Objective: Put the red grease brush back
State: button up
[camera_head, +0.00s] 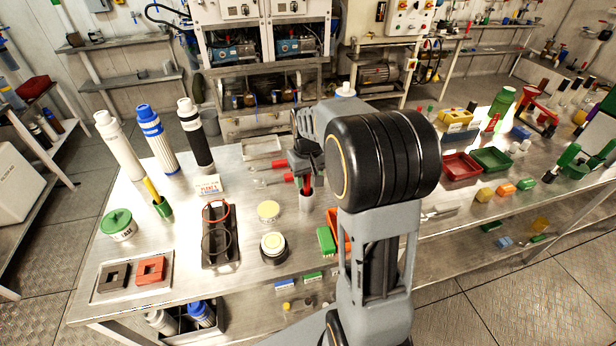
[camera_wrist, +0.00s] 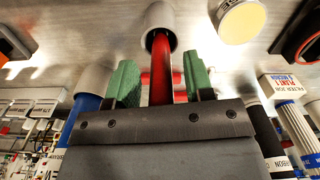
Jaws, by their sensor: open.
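The red grease brush (camera_wrist: 160,75) shows in the wrist view as a red shaft between my gripper's green finger pads. Its far end is inside the mouth of a pale grey cup (camera_wrist: 158,14). My gripper (camera_wrist: 162,82) is open, with a finger on each side of the shaft. In the head view my gripper (camera_head: 304,170) is pointed down just over the grey cup (camera_head: 306,201), with a bit of red (camera_head: 306,186) showing between them. My arm hides part of the bench to the right. Whether the brush rests on the cup's bottom is hidden.
Red-handled tools (camera_head: 272,181) lie left of the cup. A green cup (camera_head: 163,207) with a yellow-handled tool stands further left. Tall filter cartridges (camera_head: 157,138) stand at back left.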

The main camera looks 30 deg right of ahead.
notch_tip(320, 180, up, 12)
jog(key=shift+f, duration=0.2)
jog(key=shift+s+a+r, duration=0.15)
jog(key=shift+s+r, duration=0.05)
jog(key=shift+r, duration=0.05)
jog(key=s+a+f+t, duration=0.2)
jog(key=s+a+f, duration=0.1)
jog(key=s, duration=0.4)
jog(key=s+a+f+t, duration=0.2)
jog(key=s+a+f, duration=0.1)
jog(key=s+a, duration=0.3)
jog(key=shift+s, duration=1.1)
